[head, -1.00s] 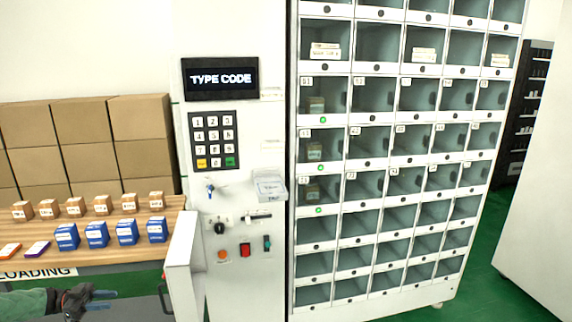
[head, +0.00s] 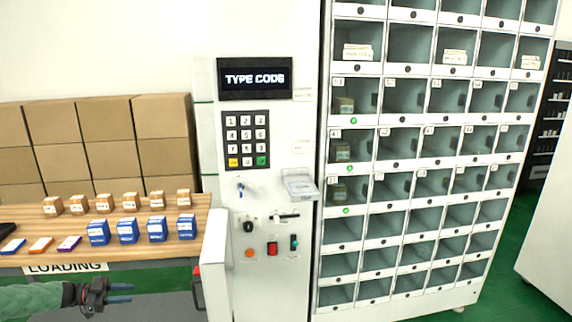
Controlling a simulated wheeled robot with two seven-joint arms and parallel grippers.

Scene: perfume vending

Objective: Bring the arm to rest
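My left gripper (head: 122,293) is at the lower left, in front of the wooden loading table. Its two blue fingers point right with a gap between them, and nothing shows in it. My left arm (head: 35,300), in a green sleeve, comes in from the left edge. My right gripper is out of view.
The table (head: 150,255) holds blue boxes (head: 128,230), small brown boxes and flat packs. A white panel (head: 216,270) with a handle stands right of the gripper. The vending machine's keypad (head: 247,140), display reading TYPE CODE (head: 254,79) and lockers (head: 405,140) are beyond.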

